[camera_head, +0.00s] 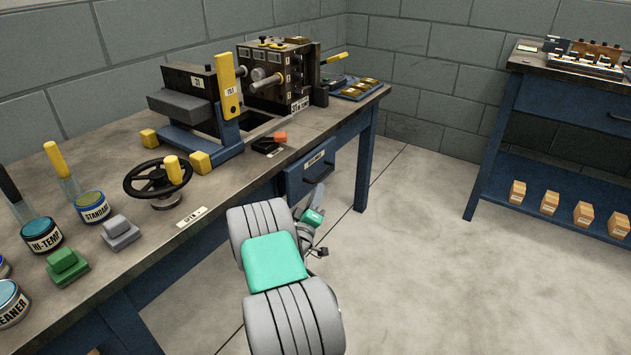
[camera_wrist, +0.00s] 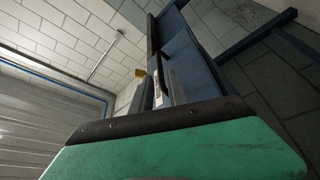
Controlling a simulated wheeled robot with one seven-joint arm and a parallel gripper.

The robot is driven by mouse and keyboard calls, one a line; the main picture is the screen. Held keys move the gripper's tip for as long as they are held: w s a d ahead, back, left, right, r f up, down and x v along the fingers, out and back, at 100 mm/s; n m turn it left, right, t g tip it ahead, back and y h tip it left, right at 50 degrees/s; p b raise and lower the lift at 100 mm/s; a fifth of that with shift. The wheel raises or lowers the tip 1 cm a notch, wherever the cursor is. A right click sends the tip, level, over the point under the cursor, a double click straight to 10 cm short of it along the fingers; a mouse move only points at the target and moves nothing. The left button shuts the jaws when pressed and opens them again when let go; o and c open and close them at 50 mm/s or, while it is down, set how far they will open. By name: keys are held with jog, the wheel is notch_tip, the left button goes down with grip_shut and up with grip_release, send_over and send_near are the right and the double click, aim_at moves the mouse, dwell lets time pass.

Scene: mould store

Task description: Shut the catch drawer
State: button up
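The blue drawer (camera_head: 296,184) sits under the workbench's front edge, with a pale label on its front. In the head view I cannot tell how far it stands out from the bench. My gripper (camera_head: 318,214) is low in front of the drawer, mostly hidden behind my own grey and green arm. Whether it touches the drawer is not clear. In the wrist view, my green housing fills the bottom.
The workbench (camera_head: 240,180) carries a black handwheel (camera_head: 150,183), a clamp-like machine (camera_head: 205,115), a dark control box (camera_head: 283,75) and paint tins (camera_head: 92,207). A second blue bench (camera_head: 560,105) stands at the right. The floor (camera_head: 440,250) between them is clear.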

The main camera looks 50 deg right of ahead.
aim_at(322, 175)
jog(key=x, duration=0.8)
jog(key=shift+w+a+r+p, duration=0.1)
jog(key=shift+w+a+p, duration=0.05)
jog(key=shift+p, duration=0.2)
jog(key=shift+c, duration=0.3)
grip_shut()
dwell(0.6)
